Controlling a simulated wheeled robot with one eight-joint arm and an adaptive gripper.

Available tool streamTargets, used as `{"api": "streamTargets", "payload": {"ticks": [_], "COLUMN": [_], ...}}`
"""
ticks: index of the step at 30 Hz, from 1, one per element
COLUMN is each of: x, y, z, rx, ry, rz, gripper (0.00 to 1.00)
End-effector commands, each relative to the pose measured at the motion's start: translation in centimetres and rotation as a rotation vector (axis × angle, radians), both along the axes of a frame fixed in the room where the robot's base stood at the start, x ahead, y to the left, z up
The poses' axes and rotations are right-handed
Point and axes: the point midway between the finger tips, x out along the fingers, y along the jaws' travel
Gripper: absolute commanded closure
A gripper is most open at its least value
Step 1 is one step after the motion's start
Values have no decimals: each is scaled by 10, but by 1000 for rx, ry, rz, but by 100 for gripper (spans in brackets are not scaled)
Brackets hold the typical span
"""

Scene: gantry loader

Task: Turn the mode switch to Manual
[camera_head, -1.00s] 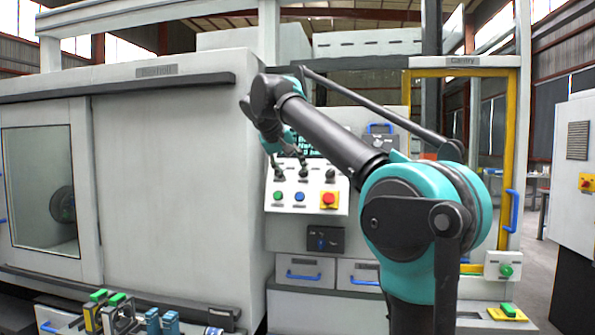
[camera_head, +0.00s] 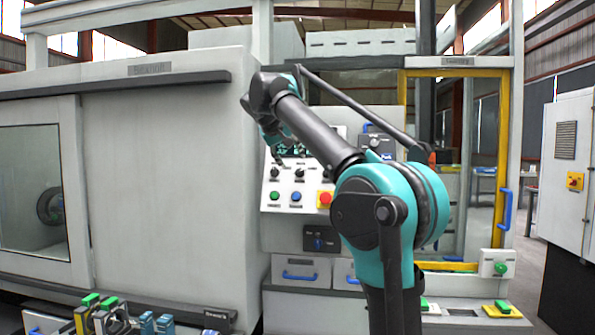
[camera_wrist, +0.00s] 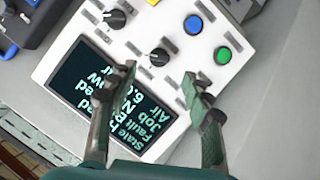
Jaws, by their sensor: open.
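The sloped control panel (camera_head: 290,210) has a row of black rotary knobs above its push buttons. I cannot read which knob is the mode switch. A third knob position is hidden behind or beside the right finger. My gripper (camera_wrist: 160,75) is open and empty, its fingers over the screen and knob row. In the head view my gripper (camera_head: 277,152) is small, in front of the panel's upper left.
A blue button (camera_wrist: 193,24) and a green button (camera_wrist: 222,55) sit beside the knobs; a red button (camera_head: 325,198) is on the right. The screen (camera_wrist: 85,80) shows text. Below hangs a dark box with a blue knob (camera_head: 319,244). A yellow-framed door (camera_head: 503,130) stands right.

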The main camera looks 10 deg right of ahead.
Motion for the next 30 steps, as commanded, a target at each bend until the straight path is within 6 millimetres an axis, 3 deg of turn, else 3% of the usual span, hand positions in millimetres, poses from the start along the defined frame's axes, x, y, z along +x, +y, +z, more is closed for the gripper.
{"api": "streamTargets", "payload": {"ticks": [12, 25, 30], "x": [44, 49, 49], "y": [-28, -31, -31], "z": [-41, -47, -47], "rx": [0, -1, 0], "ry": [0, 0, 0], "rz": [-2, 1, 0], "gripper": [50, 50, 71]}}
